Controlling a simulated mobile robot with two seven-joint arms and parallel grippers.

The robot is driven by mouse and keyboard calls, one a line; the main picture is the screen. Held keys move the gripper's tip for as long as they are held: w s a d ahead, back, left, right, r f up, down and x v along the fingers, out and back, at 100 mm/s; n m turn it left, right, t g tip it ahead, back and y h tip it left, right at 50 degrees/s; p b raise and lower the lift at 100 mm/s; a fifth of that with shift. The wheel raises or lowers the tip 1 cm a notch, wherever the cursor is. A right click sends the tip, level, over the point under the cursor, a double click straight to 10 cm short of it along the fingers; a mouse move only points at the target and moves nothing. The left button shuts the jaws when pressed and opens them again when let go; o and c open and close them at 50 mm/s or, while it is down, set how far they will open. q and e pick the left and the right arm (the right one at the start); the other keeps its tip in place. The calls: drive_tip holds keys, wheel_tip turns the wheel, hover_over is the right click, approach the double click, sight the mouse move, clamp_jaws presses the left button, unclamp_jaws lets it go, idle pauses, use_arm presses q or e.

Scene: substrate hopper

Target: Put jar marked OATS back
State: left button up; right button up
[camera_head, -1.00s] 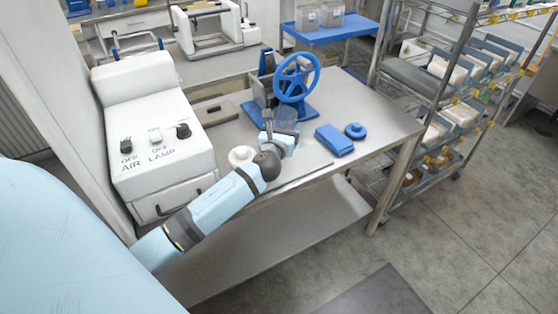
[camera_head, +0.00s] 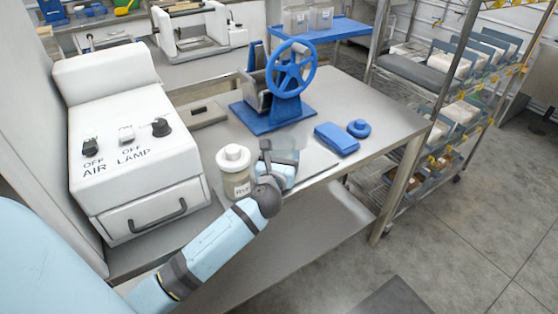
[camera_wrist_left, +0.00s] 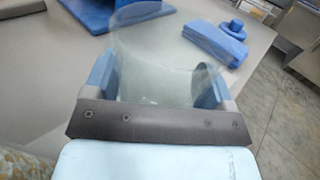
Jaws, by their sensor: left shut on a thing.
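My left gripper (camera_head: 280,160) is shut on a clear, see-through container (camera_head: 286,150), over the front part of the steel table. In the left wrist view the container (camera_wrist_left: 165,65) sits between the two blue fingers (camera_wrist_left: 158,85). It looks empty, and no marking shows on it. A jar with a white lid (camera_head: 236,172) stands on the table just left of the gripper. Its label is too small to read surely, and I cannot make out OATS on any jar. My right gripper is not in view.
A blue hand-wheel device (camera_head: 285,90) stands behind the gripper. A blue block (camera_head: 336,138) and a blue round piece (camera_head: 358,128) lie to its right. A white AIR and LAMP box (camera_head: 135,150) stands at left. A wire shelf (camera_head: 450,90) holds bins at right.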

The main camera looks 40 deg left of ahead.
use_arm(q)
drive_tip(key=shift+s+d, duration=0.1)
drive_tip(key=shift+d, duration=0.05)
drive_tip(key=o, duration=0.8)
drive_tip(key=shift+o, duration=0.2)
drive_tip(key=shift+s+r, duration=0.1)
drive_tip(key=v, duration=1.1)
drive_tip(key=shift+s+d, duration=0.15)
drive_tip(key=shift+s, duration=0.15)
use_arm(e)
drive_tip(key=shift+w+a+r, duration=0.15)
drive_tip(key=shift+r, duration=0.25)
